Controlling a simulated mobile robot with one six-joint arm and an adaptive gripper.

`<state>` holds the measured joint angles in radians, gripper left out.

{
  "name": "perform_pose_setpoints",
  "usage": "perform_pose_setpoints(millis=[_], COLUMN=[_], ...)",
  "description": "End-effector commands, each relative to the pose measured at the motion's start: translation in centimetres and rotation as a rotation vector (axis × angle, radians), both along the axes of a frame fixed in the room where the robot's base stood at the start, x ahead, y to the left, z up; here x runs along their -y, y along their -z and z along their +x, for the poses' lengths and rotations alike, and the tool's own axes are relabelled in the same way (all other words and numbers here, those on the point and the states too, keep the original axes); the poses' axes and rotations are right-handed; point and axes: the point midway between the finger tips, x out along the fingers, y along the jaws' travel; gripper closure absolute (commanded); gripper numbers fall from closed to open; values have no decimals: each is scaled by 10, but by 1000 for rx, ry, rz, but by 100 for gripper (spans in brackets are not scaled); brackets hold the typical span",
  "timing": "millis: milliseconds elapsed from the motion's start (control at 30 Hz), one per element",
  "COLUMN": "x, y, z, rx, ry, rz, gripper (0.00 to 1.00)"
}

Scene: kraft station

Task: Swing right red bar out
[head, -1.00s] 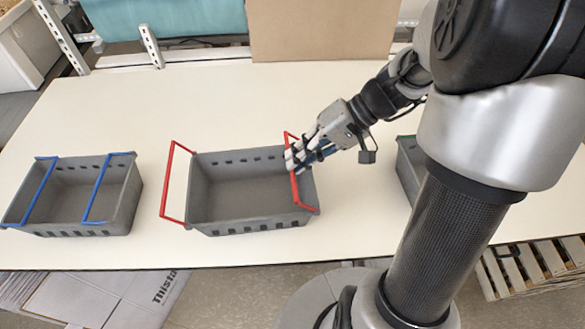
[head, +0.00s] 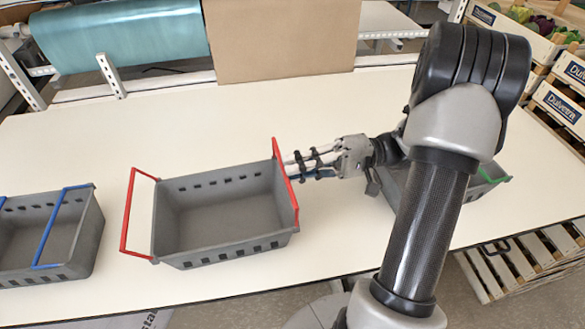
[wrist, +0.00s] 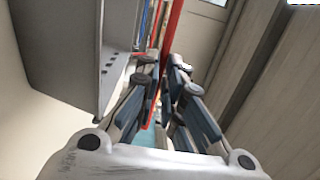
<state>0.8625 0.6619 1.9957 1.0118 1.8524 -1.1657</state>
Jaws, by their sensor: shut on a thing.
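The grey crate (head: 205,212) with red bars stands on the table in the middle of the head view. Its right red bar (head: 287,185) stands up along the crate's right rim, roughly upright. Its left red bar (head: 128,215) is swung out beyond the left rim. My gripper (head: 292,166) reaches in from the right, and its fingertips are at the right red bar. In the wrist view the red bar (wrist: 174,30) runs down between the fingers of my gripper (wrist: 165,80), which are shut on it. The grey crate wall (wrist: 75,55) is at the left there.
A grey crate with blue bars (head: 75,255) stands to the left, its bars lying across the top. Another grey crate with a green bar (head: 490,178) is partly hidden behind my arm. The table (head: 250,110) is clear behind the crates. A cardboard panel (head: 280,40) stands at the back.

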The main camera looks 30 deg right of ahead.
Motion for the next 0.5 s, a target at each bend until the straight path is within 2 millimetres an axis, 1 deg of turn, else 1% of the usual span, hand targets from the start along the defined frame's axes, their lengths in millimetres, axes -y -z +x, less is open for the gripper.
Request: perform_pose_setpoints(millis=[200,500], x=[3,4], y=[2,2], z=[-1,-1], rx=[13,17], ry=[-1,-1], rz=[55,67], gripper=[100,100])
